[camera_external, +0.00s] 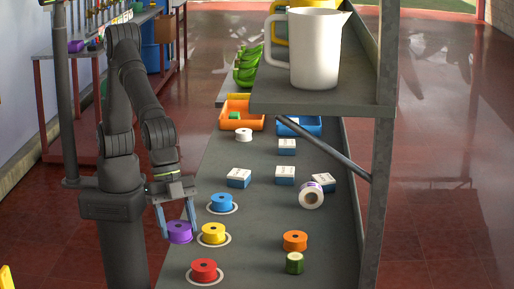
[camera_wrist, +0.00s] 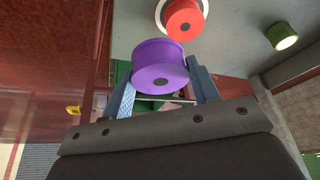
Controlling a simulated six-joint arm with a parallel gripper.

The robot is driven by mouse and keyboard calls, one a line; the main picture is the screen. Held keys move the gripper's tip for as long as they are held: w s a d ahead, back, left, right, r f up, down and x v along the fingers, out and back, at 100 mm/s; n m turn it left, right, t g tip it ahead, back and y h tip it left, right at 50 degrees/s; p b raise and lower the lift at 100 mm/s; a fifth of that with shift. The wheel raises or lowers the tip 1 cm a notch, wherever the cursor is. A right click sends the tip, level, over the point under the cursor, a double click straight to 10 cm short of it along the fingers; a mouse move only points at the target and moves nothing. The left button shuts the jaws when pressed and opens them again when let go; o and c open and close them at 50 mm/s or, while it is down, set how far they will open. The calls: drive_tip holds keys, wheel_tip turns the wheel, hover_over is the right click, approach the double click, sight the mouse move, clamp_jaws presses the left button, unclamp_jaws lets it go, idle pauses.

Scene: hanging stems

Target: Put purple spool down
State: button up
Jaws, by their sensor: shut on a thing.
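My gripper (camera_external: 179,237) is shut on the purple spool (camera_external: 178,230), one finger on each side, at the left edge of the grey bench. In the wrist view the purple spool (camera_wrist: 158,62) sits between the blue fingers of my gripper (camera_wrist: 161,82). I cannot tell how high it is held. A yellow spool (camera_external: 213,232) is just right of it and a blue spool (camera_external: 222,200) is farther back. A red spool (camera_external: 204,268) is nearer the camera and also shows in the wrist view (camera_wrist: 182,17). These three stand on white rings.
An orange spool (camera_external: 295,240) and a green cylinder (camera_external: 294,264) stand on the right. Small boxes (camera_external: 285,176) and a tape roll (camera_external: 311,196) lie mid-bench. An upper shelf (camera_external: 320,104) with a white pitcher (camera_external: 316,50) and its post rise at right.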

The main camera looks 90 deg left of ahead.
hover_over(203, 273)
drive_tip(key=a, duration=0.1)
drive_tip(key=f, duration=0.1)
drive_tip(key=s+f, duration=0.1)
drive_tip(key=f, duration=0.1)
drive_tip(key=shift+a, duration=0.1)
drive_tip(key=shift+w+f, duration=0.1)
drive_tip(key=shift+f, duration=2)
drive_tip(key=shift+f, duration=0.2)
drive_tip(key=o, duration=1)
drive_tip(key=shift+r, duration=0.1)
